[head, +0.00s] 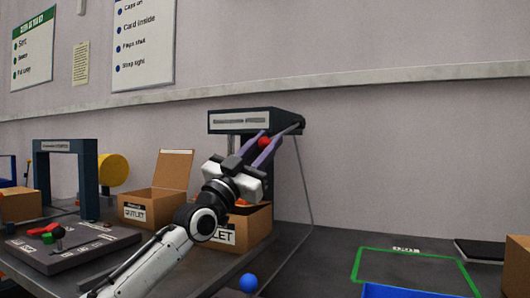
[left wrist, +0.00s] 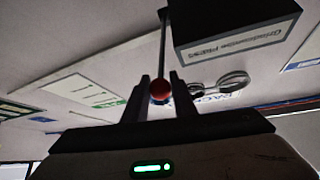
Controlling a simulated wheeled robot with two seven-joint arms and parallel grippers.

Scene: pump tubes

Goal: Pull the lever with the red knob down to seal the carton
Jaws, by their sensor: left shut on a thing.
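The red knob (head: 264,142) is at the front of the dark sealing machine (head: 256,121), near the lower edge of its head. My left gripper (head: 266,144) reaches up to it with a finger on each side. In the left wrist view the red knob (left wrist: 160,89) sits between the two fingers (left wrist: 160,94), at the end of a thin lever rod (left wrist: 163,45). The left gripper is shut on the knob. A carton (head: 247,232) stands below the machine head, partly hidden by my left arm. My right gripper is not in view.
An open carton (head: 152,200) stands left of my arm. A dark arch frame (head: 66,148) and a grey panel with red and green parts (head: 70,249) are further left. A blue ball (head: 249,283) is at the front. A green outlined area (head: 410,275) lies at right.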

